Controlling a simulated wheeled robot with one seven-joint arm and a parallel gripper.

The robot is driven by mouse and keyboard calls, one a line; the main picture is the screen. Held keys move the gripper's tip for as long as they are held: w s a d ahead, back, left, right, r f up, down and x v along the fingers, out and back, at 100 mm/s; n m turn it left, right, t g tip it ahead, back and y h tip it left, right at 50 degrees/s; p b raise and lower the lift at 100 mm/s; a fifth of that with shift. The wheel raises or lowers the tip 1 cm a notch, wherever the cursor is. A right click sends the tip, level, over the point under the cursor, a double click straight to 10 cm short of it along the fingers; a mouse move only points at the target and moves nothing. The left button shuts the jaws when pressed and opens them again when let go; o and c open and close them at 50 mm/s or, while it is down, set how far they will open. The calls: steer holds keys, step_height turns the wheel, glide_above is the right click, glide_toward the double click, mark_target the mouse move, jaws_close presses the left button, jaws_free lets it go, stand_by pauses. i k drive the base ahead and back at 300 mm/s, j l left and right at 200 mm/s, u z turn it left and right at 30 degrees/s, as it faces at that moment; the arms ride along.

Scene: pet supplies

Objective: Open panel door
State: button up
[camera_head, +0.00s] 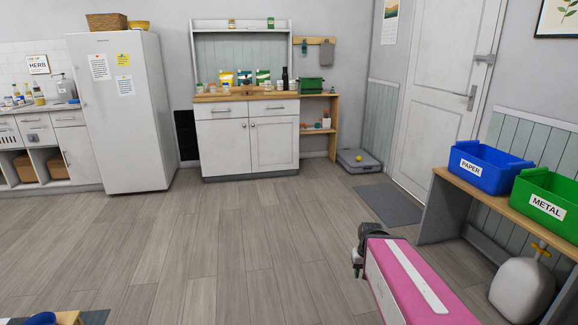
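A white panel door (440,85) stands in the wall at the back right. It looks shut in its frame, and its lever handle (471,97) is on the right side. A pink body with a white stripe rises from the bottom right and seems to be part of my arm. The dark jointed piece at its far end looks like my gripper (358,262). It is well short of the door, in front of it and to the left, and touches nothing that I can see. Its fingers are too small and unclear to tell whether they are open.
A dark mat (388,205) lies before the door. A wooden bench (490,205) at right holds a blue PAPER bin (486,170) and a green METAL bin (548,206). A grey jug (523,288) stands beneath. A white cabinet (248,140) and fridge (122,120) line the back. The middle floor is clear.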

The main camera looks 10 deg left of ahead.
mark_target(275, 140)
steer(key=i+j+u, duration=0.35)
steer(key=i, duration=0.55)
steer(key=i+u, duration=0.35)
steer(key=i, duration=0.55)
steer(key=i+z, duration=0.1)
steer(key=i, duration=0.8)
steer(key=i+j+z, duration=0.1)
steer(key=i, duration=0.8)
steer(key=i+j+z, duration=0.3)
steer(key=i+z, duration=0.2)
steer(key=i, duration=0.15)
steer(key=i+j+z, duration=0.45)
steer(key=i+j, duration=0.1)
steer(key=i, duration=0.05)
